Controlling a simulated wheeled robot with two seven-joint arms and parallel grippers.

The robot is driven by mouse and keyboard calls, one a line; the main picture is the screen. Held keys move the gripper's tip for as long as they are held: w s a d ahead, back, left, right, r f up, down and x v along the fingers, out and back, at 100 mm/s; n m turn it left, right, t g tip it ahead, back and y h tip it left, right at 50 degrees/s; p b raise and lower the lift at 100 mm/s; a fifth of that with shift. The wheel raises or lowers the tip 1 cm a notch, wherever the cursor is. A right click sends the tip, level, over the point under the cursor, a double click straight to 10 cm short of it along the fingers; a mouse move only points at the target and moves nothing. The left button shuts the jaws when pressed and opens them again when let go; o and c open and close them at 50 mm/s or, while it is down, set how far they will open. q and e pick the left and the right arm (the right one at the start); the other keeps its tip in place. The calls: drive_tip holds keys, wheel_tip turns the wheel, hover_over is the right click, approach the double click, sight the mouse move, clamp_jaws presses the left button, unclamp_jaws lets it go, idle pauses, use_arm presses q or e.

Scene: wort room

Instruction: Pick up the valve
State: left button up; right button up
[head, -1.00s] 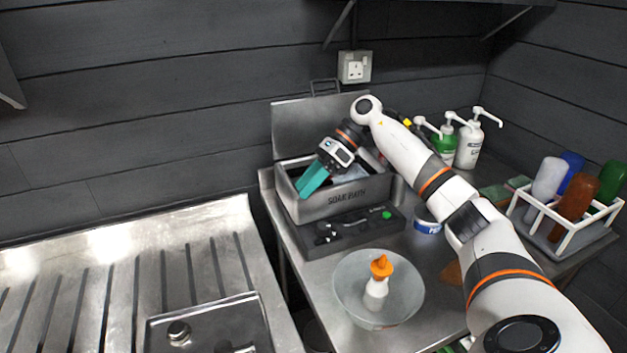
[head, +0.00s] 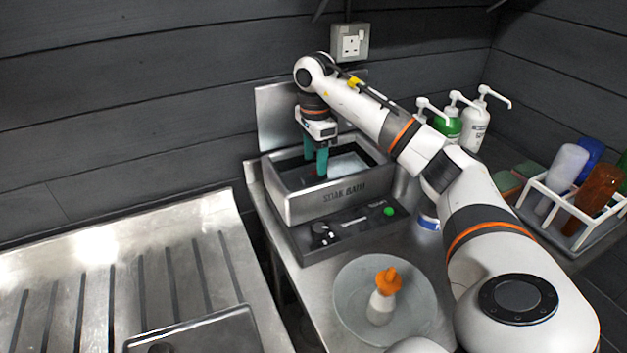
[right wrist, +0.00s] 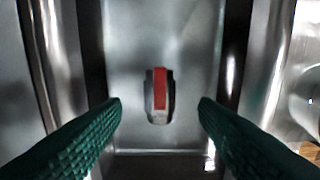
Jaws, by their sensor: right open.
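The valve (right wrist: 160,95), a small grey piece with a red strip along it, lies on the floor of the soak bath in the right wrist view. It sits between and ahead of my open fingertips, apart from both. My right gripper (head: 316,167), with green fingers, points down into the steel soak bath (head: 335,203); its fingertips also show in the right wrist view (right wrist: 160,108). In the head view I cannot make out the valve inside the bath. My left gripper is not in view.
The bath's raised lid (head: 278,118) stands behind it. A bowl (head: 350,312) with an orange-topped bottle (head: 384,300) stands in front. Pump bottles (head: 470,128) and a white bottle rack (head: 562,213) are to the right. A grooved steel drainer (head: 130,270) lies left.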

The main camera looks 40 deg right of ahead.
sight(314, 174)
drive_tip(key=shift+s+a+f, duration=0.1)
drive_tip(key=shift+s+f, duration=0.1)
drive_tip(key=shift+f, duration=0.65)
drive_tip(key=f, duration=0.1)
drive_tip(key=f+p, duration=0.1)
drive_tip(key=f, duration=0.3)
drive_tip(key=shift+w+p, duration=0.25)
drive_tip(key=shift+p, duration=0.05)
clamp_jaws()
drive_tip(key=shift+r, duration=0.1)
drive_tip(key=shift+r, duration=0.1)
wheel_tip(314, 174, up, 8)
drive_tip(key=shift+b, duration=0.75)
drive_tip(key=s+a+r+b, duration=0.2)
drive_tip(key=s, duration=0.6)
drive_tip(key=s+a+r+b, duration=0.1)
drive_tip(key=s+a+b, duration=0.1)
drive_tip(key=s, duration=0.7)
drive_tip(key=shift+s+a+r, duration=0.15)
drive_tip(key=shift+a+r, duration=0.2)
drive_tip(key=shift+a, duration=0.35)
